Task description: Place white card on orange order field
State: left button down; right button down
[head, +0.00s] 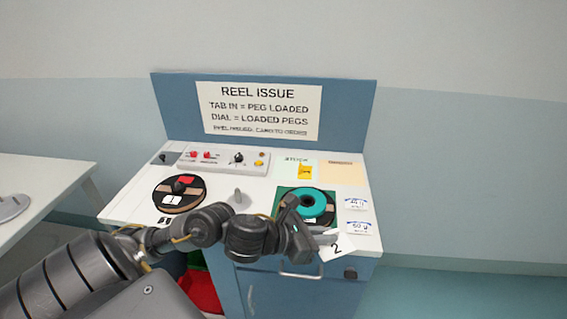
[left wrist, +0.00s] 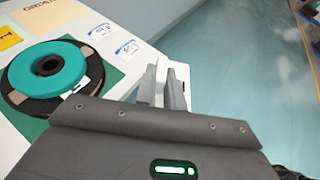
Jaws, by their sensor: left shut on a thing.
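A white card marked "2" (head: 336,247) is held at the front right edge of the workstation, tilted, partly beyond the edge. My left gripper (head: 320,238) is shut on it. In the left wrist view the fingers (left wrist: 163,92) are close together, and a white piece of the card (left wrist: 181,72) shows behind them. The orange order field (head: 342,172) lies flat at the back right of the worktop, with no card on it. It also shows at the top left of the left wrist view (left wrist: 50,13). My right gripper is not in view.
A teal reel on a black reel (head: 318,205) sits on a green square, between the gripper and the order field. Two white labels (head: 357,203) lie along the right edge. A yellow card (head: 305,173) lies on the stock field. A black reel (head: 180,193) and control panel (head: 225,160) are left.

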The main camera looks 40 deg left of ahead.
aim_at(341, 175)
jog(key=u, duration=0.25)
jog(key=i, duration=1)
